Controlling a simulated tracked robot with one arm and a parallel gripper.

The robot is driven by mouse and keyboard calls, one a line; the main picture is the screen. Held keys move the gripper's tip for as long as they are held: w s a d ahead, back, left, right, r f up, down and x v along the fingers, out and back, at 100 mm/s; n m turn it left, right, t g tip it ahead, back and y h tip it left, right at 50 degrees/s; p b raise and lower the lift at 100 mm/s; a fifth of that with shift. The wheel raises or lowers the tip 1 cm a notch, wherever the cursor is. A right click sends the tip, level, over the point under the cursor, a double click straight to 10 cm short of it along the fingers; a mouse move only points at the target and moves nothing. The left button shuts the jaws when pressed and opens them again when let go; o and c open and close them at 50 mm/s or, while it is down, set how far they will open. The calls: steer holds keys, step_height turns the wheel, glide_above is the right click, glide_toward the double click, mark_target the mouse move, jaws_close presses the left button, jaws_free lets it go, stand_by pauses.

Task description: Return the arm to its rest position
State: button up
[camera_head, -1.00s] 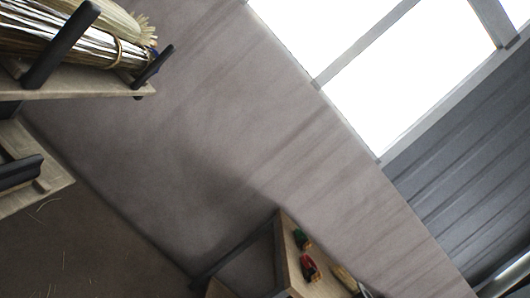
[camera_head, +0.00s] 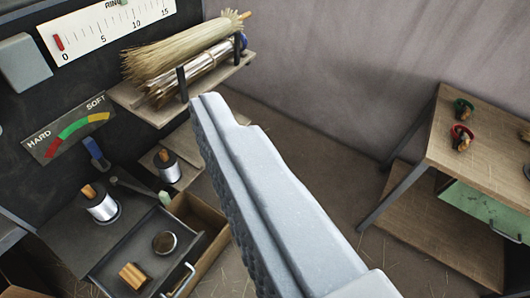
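My gripper (camera_head: 222,112) shows large and close as a pale grey, ridged metal shape. It rises from the bottom edge to the middle of the view, with a dark textured face along its left side. I cannot make out two separate fingertips, and nothing shows held at its tip. Straw bundles (camera_head: 175,52) lie on a wooden shelf (camera_head: 236,74) at the upper left, beyond the tip.
A wooden table (camera_head: 480,150) with small red and green items stands at right. Bare floor and wall lie between.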

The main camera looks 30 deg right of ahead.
step_height(320, 180, up, 8)
steer(key=p, duration=0.8)
steer(key=shift+w+r, duration=0.15)
steer(key=shift+r, duration=0.1)
